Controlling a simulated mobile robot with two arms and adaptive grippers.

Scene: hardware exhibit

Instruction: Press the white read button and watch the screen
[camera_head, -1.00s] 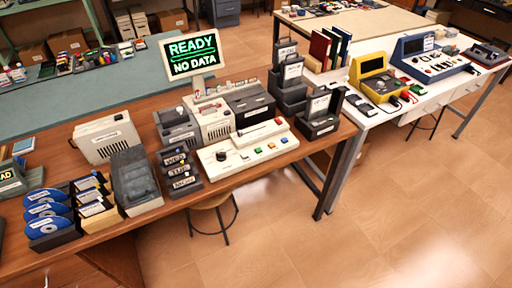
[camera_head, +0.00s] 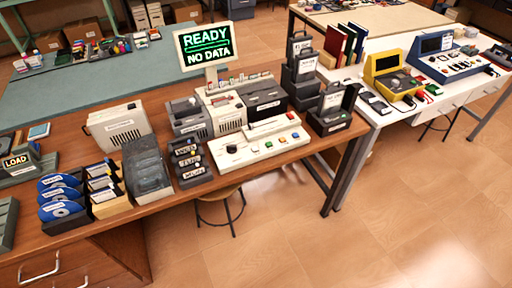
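A cream control panel (camera_head: 241,158) lies on the wooden table near its front right edge. It has a black knob (camera_head: 231,149) and a row of small coloured buttons, among them a green one (camera_head: 268,143), a yellow one (camera_head: 282,139) and a blue one (camera_head: 295,135). A white button cannot be told apart clearly from the cream panel at this size. Neither of my grippers is in view.
Blue discs (camera_head: 58,190) in a rack, a dark translucent box (camera_head: 147,170) and a labelled rack (camera_head: 190,163) stand left of the panel. A stool (camera_head: 220,193) is under the table edge. The floor in front is clear.

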